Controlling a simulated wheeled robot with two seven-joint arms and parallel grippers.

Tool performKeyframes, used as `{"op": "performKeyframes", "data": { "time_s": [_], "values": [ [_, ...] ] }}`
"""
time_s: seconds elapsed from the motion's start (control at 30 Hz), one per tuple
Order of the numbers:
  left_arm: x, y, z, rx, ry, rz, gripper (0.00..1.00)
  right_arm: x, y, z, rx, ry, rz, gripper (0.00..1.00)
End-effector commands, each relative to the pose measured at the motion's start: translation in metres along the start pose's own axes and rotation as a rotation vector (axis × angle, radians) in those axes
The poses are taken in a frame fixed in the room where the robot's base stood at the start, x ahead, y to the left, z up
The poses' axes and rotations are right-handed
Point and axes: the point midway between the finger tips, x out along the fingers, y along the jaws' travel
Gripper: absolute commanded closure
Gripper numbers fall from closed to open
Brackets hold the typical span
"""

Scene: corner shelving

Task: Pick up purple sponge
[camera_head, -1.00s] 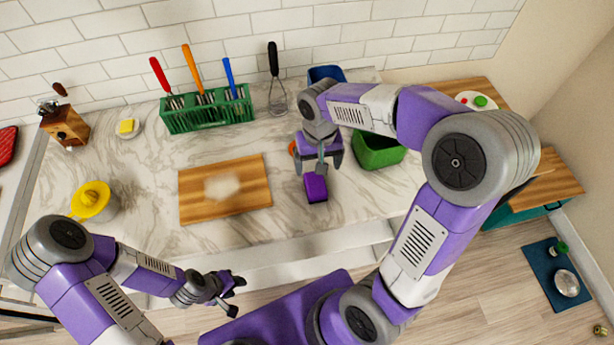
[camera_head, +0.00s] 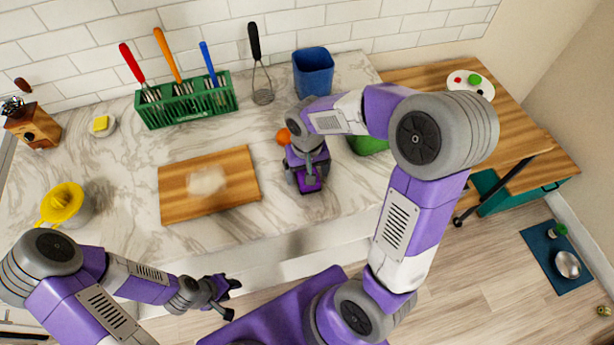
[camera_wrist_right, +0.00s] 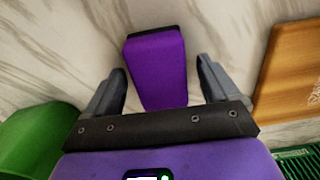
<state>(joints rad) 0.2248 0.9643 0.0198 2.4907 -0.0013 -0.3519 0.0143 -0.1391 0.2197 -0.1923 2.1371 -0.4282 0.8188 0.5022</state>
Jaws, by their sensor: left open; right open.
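The purple sponge (camera_head: 310,184) lies on the marble counter near its front edge, right of the cutting board. In the right wrist view the sponge (camera_wrist_right: 156,68) is a purple block with a dark far end. My right gripper (camera_head: 307,183) is over it, pointing down, with its fingers apart. In the right wrist view the open fingers (camera_wrist_right: 160,85) stand on either side of the sponge's near part, with gaps on both sides. The head view partly hides the sponge behind the gripper. My left gripper (camera_head: 231,298) is open and empty, low in front of the counter.
A wooden cutting board (camera_head: 209,186) lies left of the sponge. A green container (camera_head: 368,146) stands to the right, partly behind my right arm. An orange round thing (camera_head: 283,136) is just behind the gripper. A blue bin (camera_head: 313,73) and a green utensil rack (camera_head: 186,103) stand further back.

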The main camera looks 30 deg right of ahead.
Motion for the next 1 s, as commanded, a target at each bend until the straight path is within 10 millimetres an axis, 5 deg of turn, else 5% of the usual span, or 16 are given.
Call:
{"op": "performKeyframes", "data": {
  "time_s": [0.27,0.63,0.87,1.0],
  "values": [
    [0.001,0.000,0.000,0.000,0.000,0.000,0.57,0.004,0.000,0.000,0.000,0.001,0.000,0.12],
    [0.001,0.000,0.000,0.000,0.000,0.000,0.57,0.003,0.000,0.000,0.000,0.001,0.000,0.66],
    [0.000,0.000,0.000,0.000,0.000,0.000,0.57,0.001,0.000,0.000,0.000,0.002,-0.001,0.67],
    [-0.005,0.002,0.000,0.000,0.000,0.000,0.57,-0.016,0.000,-0.001,0.000,0.005,-0.002,0.67]
  ]
}}
